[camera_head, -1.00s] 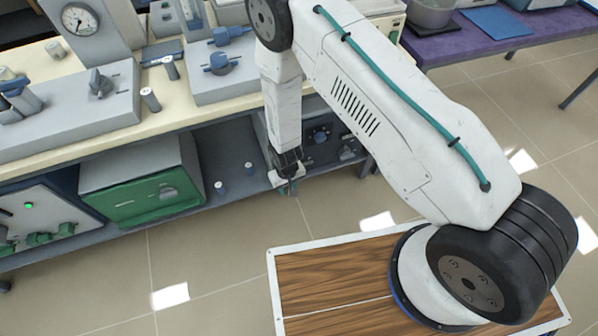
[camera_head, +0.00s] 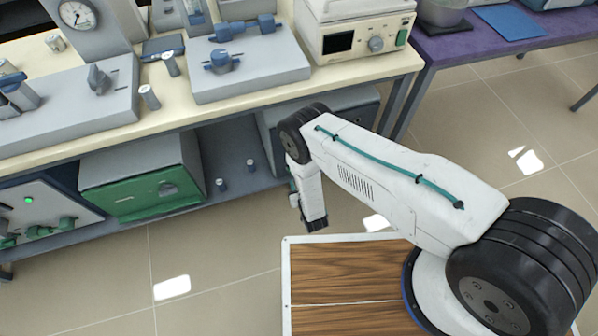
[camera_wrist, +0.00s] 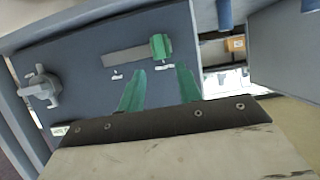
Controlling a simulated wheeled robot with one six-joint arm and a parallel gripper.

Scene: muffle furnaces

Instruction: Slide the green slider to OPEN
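The green slider (camera_wrist: 160,47) shows in the wrist view at the right end of a pale horizontal slot (camera_wrist: 128,57) on a dark blue-grey panel (camera_wrist: 82,75). Two small white labels sit below the slot; their text is too small to read. My gripper (camera_wrist: 160,88) has two green fingers, spread apart with nothing between them. The fingers point at the panel, below the slider in the picture, and look apart from it. In the head view my arm hangs beside the lower shelf; the fingertips and the slider cannot be made out there.
A grey knob (camera_wrist: 40,90) stands out at the panel's left. A green-fronted box (camera_head: 145,190) and small cylinders (camera_head: 221,184) sit on the lower shelf. A bench (camera_head: 190,112) with equipment is above. Floor tiles (camera_head: 215,255) before the shelf are clear.

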